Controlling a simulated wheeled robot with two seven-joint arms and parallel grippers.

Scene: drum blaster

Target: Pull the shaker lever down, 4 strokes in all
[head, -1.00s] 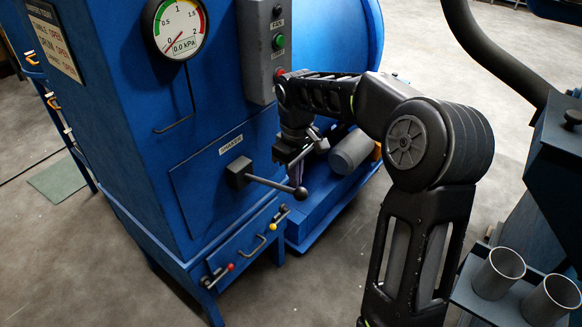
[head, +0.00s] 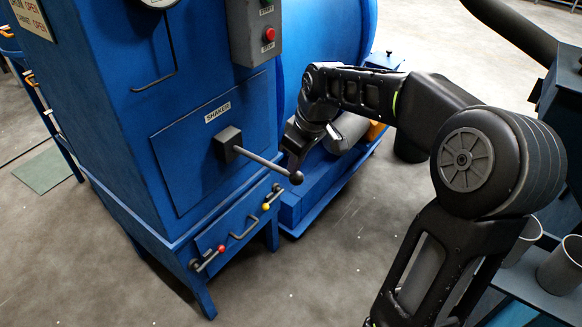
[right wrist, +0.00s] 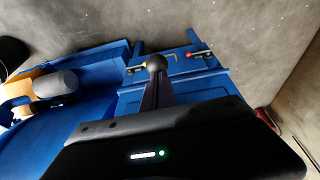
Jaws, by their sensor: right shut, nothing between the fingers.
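The shaker lever (head: 262,162) is a grey rod with a dark ball knob (head: 296,178). It sticks out to the right from a dark block on the blue panel labelled SHAKER (head: 217,112), sloping slightly down. My right gripper (head: 293,164) is shut and empty, pointing down right at the knob from above; its fingertips are partly hidden there. In the right wrist view the shut fingers (right wrist: 156,90) end at the knob (right wrist: 156,63). Whether they touch it I cannot tell. My left gripper is not in view.
Below the lever is a drawer front with a handle (head: 243,228), a red-knobbed latch (head: 221,248) and a yellow-knobbed latch (head: 266,206). A grey button box (head: 254,30) is above. A grey cylinder (head: 345,133) lies behind my gripper. Grey cups (head: 562,265) stand at right.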

